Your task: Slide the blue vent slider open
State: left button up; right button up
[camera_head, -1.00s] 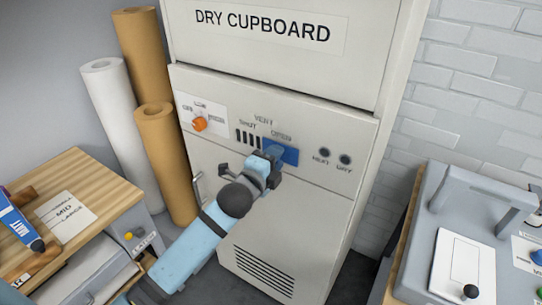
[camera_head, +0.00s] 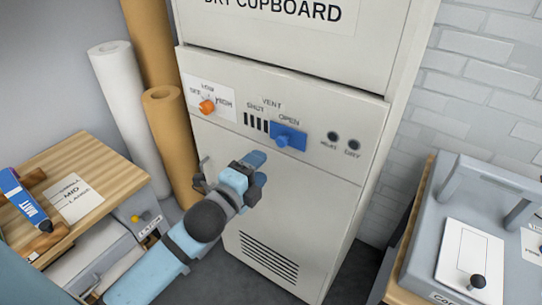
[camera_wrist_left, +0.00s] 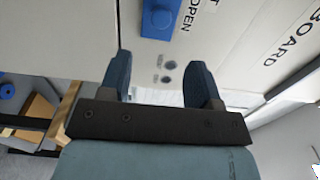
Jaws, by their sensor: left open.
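The blue vent slider (camera_head: 289,137) is a blue plate with a raised knob on the front of the dry cupboard. It sits below the OPEN label, to the right of the dark vent slots (camera_head: 256,122), which are uncovered near the SHUT label. In the left wrist view the slider (camera_wrist_left: 160,18) shows at the top, beyond the fingertips and apart from them. My left gripper (camera_head: 254,170) is open and empty, below and to the left of the slider. Its two fingers (camera_wrist_left: 160,78) stand apart with nothing between them. My right gripper is not in view.
An orange knob (camera_head: 207,106) is left of the vent, and two dark round indicators (camera_head: 343,140) are right of it. Paper rolls (camera_head: 120,95) stand left of the cupboard. A wooden-topped bench (camera_head: 115,165) is at left, a grey machine (camera_head: 425,235) at right.

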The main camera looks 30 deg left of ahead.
pick_arm(q)
jog(key=s, duration=0.2)
jog(key=shift+s+a, duration=0.1)
jog(key=shift+s, duration=0.3)
jog(key=s+d+f+n+g+p, duration=0.3)
jog(key=s+f+n, duration=0.3)
jog(key=f+n, duration=0.2)
jog(key=s+d+f+n+g+h+p, duration=0.1)
jog(key=s+d+f+n+g+p, duration=0.3)
jog(key=f, duration=0.8)
jog(key=s+n+p, duration=0.2)
jog(key=s+n, duration=0.1)
jog(key=n, duration=0.1)
jog(key=shift+d+f+h, duration=0.15)
jog(key=shift+d+h, duration=0.1)
jog(key=shift+h, duration=0.05)
